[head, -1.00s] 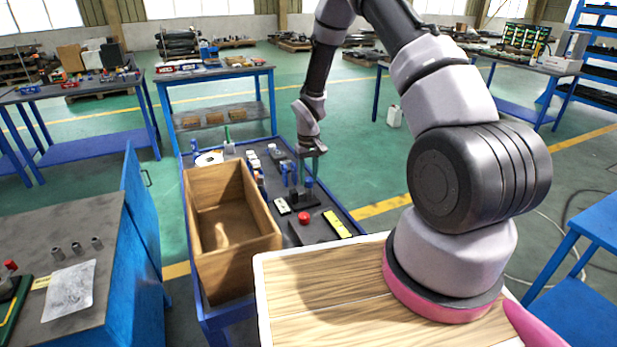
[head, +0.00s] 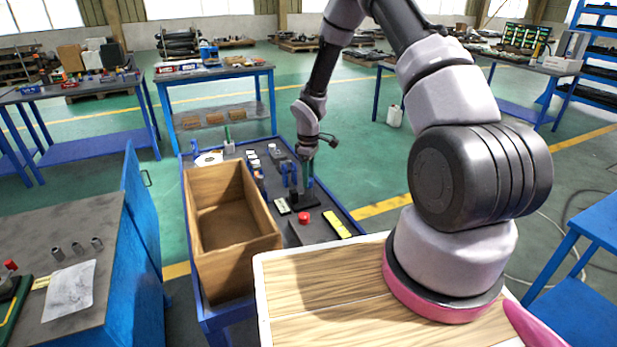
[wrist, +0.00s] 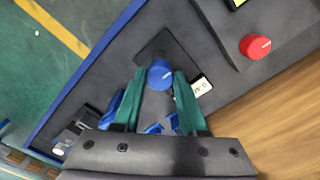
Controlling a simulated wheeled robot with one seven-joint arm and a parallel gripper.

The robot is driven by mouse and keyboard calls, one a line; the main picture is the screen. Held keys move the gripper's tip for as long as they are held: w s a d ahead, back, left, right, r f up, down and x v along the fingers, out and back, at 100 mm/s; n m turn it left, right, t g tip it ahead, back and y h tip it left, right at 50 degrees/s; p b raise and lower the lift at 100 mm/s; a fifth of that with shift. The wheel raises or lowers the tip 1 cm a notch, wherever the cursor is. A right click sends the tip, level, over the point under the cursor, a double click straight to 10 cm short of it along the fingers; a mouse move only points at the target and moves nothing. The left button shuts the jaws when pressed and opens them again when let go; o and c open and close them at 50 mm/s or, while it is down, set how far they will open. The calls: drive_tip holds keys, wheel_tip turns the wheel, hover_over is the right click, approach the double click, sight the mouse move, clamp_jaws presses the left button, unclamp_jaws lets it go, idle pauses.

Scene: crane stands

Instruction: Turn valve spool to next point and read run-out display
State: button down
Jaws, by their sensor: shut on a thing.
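My gripper (wrist: 160,78) has green fingers and is shut on a round blue knob (wrist: 158,74), one finger on each side. A grey body shows between the fingers below the knob in the wrist view; whether it is the valve spool I cannot tell. A dark base plate (wrist: 158,47) lies under the knob. In the head view my gripper (head: 307,178) points down over the dark stand (head: 303,202), with its fingertips partly lost among blue parts. A yellow-faced unit (head: 338,224) lies right of the stand; no reading is legible.
A red button (head: 303,217) sits on a dark box near the stand, also seen in the wrist view (wrist: 255,46). A small white card (wrist: 201,86) lies beside the base plate. An open wooden box (head: 258,245) fills the bench's left side. Small parts crowd the far end.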

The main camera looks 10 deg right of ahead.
drive_tip(key=shift+w, duration=0.1)
idle(0.5)
drive_tip(key=shift+c, duration=2.3)
unclamp_jaws()
wheel_tip(320, 180, up, 11)
